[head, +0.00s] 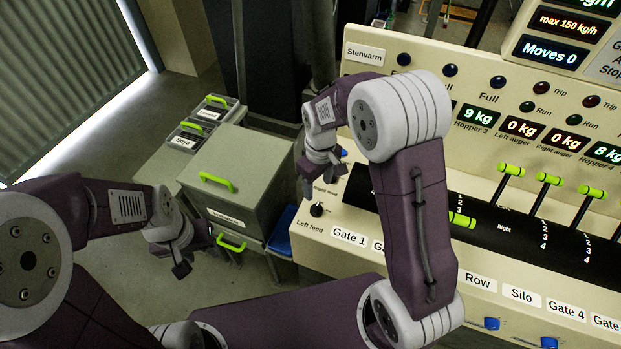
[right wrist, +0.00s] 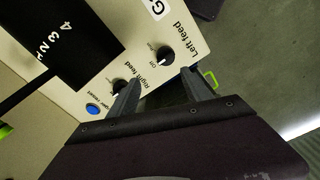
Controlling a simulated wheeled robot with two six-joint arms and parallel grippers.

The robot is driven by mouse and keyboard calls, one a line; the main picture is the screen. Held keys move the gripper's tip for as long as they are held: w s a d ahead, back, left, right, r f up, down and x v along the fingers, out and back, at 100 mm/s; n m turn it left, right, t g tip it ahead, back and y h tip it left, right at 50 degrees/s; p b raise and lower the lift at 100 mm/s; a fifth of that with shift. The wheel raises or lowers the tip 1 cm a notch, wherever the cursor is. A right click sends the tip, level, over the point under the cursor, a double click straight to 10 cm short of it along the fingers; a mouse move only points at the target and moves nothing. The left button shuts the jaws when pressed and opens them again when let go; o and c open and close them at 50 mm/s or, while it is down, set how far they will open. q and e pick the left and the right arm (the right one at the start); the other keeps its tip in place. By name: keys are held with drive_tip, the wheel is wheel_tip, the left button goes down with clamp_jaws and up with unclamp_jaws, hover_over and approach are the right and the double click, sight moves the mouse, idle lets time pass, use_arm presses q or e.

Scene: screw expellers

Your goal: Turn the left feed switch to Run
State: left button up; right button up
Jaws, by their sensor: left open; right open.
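The left feed switch (head: 317,209) is a small black knob with a pale mark, above the "Left feed" label at the panel's left end. It also shows in the right wrist view (right wrist: 165,55), beside an "Off" marking; its exact setting is too small to tell. My right gripper (head: 318,182) is open and empty, above the panel's left edge near the switch. In the right wrist view its fingers (right wrist: 161,79) are apart, just below the left feed knob. The right feed knob (right wrist: 119,87) is by one fingertip. My left gripper (head: 182,268) is open and empty, away from the panel.
A blue button (right wrist: 92,109) sits beside the right feed knob. Levers with green handles (head: 548,179) stand on the black strip to the right. A grey box (head: 235,170) with green handles stands left of the panel. Open floor (head: 90,150) lies further left.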

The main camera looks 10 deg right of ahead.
sight(316, 207)
drive_tip(key=shift+s+a+r, duration=0.1)
drive_tip(key=shift+s+a, duration=0.05)
drive_tip(key=shift+s, duration=0.1)
drive_tip(key=shift+s+a+r, duration=0.15)
drive_tip(key=shift+s+r, duration=0.05)
drive_tip(key=shift+s, duration=0.2)
drive_tip(key=shift+s+a+r, duration=0.1)
drive_tip(key=shift+s+r, duration=0.1)
drive_tip(key=shift+s, duration=0.2)
drive_tip(key=shift+s+f, duration=0.1)
drive_tip(key=shift+s, duration=0.05)
drive_tip(key=f, duration=0.2)
drive_tip(key=f+p, duration=0.1)
drive_tip(key=f, duration=0.5)
drive_tip(key=shift+w+d, duration=0.1)
drive_tip(key=shift+w, duration=0.25)
drive_tip(key=shift+f, duration=0.6)
drive_tip(key=shift+c, duration=0.6)
clamp_jaws()
use_arm(q)
drive_tip(key=shift+s+a+r, duration=0.1)
drive_tip(key=shift+s+r, duration=0.2)
drive_tip(key=shift+r, duration=0.25)
drive_tip(key=shift+s+a+r, duration=0.1)
drive_tip(key=shift+s+r, duration=0.15)
drive_tip(key=shift+r, duration=0.3)
